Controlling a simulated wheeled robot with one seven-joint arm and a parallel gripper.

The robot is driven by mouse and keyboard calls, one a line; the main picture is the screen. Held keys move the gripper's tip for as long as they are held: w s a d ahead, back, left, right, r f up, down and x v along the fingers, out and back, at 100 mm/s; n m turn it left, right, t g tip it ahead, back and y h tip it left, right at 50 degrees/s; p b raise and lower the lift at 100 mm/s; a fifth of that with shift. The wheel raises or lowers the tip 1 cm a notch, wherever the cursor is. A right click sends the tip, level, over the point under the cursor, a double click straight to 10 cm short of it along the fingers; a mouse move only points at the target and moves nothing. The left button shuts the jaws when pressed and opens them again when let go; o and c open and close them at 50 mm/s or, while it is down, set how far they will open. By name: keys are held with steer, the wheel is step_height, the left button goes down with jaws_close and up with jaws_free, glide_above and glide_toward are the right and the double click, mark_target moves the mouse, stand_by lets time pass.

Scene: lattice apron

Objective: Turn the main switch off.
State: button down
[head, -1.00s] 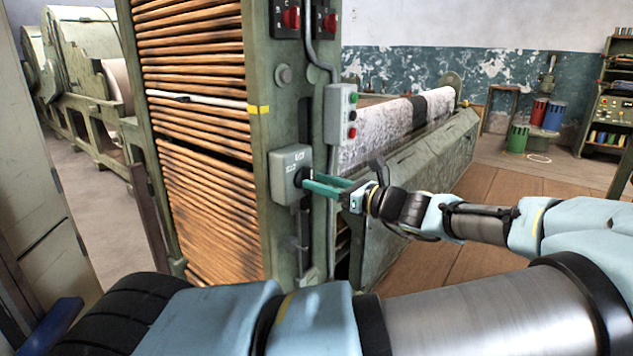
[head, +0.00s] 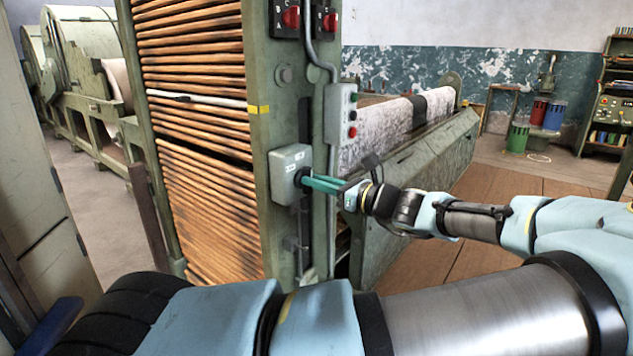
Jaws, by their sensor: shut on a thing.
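A grey switch box (head: 283,168) with small pale labels is fixed to the green post of the machine, left of the picture's middle. A dark knob (head: 299,177) on its right-hand face is mostly hidden by the fingers. My gripper (head: 308,181) reaches in from the right with its green fingers at this knob. The fingers are shut on the knob. They hide the direction in which it points.
A box with green, black and red buttons (head: 341,113) is just above right of the fingers. Two red rotary switches (head: 291,17) sit higher up on dark plates. A conduit (head: 331,200) runs down beside the switch box. Wooden slats fill the left side.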

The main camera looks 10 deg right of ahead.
steer(key=shift+n+p, duration=0.4)
steer(key=n, duration=0.5)
steer(key=n+p, duration=0.1)
steer(key=n, duration=0.5)
steer(key=f+n, duration=0.1)
steer(key=n, duration=0.5)
steer(key=shift+s+a+p, duration=0.25)
steer(key=shift+s+p, duration=0.05)
steer(key=shift+p, duration=0.1)
steer(key=shift+r, duration=0.1)
stand_by(0.4)
steer(key=c, duration=0.9)
jaws_free()
steer(key=shift+o, duration=0.2)
steer(key=b+v, duration=0.1)
steer(key=v, duration=0.9)
steer(key=shift+s+d, duration=0.25)
steer(key=shift+d, duration=0.05)
